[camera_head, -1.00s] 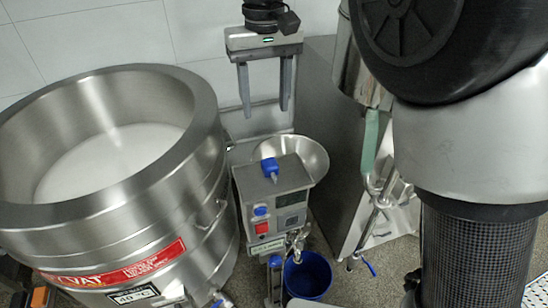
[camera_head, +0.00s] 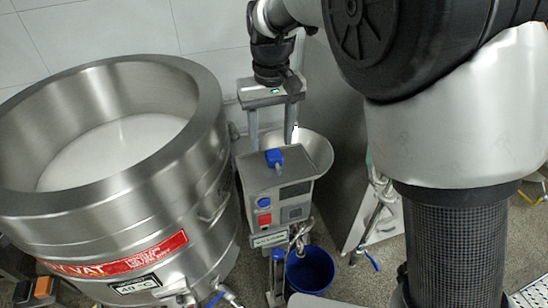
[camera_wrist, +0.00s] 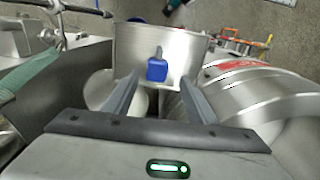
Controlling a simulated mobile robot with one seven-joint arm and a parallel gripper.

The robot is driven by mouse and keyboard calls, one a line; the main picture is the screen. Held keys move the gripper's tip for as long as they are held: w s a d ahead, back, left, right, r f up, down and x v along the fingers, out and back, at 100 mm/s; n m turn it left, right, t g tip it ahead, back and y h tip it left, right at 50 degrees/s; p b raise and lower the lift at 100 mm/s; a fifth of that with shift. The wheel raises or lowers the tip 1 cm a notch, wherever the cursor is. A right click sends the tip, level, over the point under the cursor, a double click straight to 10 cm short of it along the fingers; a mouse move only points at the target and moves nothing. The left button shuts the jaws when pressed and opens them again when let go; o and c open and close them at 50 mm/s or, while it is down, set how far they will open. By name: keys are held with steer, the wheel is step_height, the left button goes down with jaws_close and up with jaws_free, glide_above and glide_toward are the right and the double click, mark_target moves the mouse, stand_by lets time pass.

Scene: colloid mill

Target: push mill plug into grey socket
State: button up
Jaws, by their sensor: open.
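The mill (camera_head: 275,182) is a grey metal box with blue and red buttons and a small dark display on its front. A blue plug (camera_head: 275,157) with a short grey end sits on its top. The plug also shows in the wrist view (camera_wrist: 157,71), between the tips of my fingers. My gripper (camera_head: 272,140) is open and empty, pointing down at the back of the mill's top. Its fingers (camera_wrist: 160,80) are on either side of the plug in the wrist picture. Contact with it cannot be told. I cannot make out a grey socket.
A large steel vat (camera_head: 205,100) with white liquid and a red label stands left, close to the mill. A steel bowl (camera_head: 318,150) is behind the mill. A blue bucket (camera_head: 310,270) stands below a tap. A grey cabinet (camera_head: 345,150) is at the right.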

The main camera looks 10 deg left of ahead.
mark_target(274, 153)
steer(key=shift+d+f, duration=0.15)
steer(key=shift+f, duration=1.15)
steer(key=shift+d+f, duration=0.15)
steer(key=shift+f, duration=1.15)
steer(key=shift+w, duration=0.1)
steer(key=c, duration=1.1)
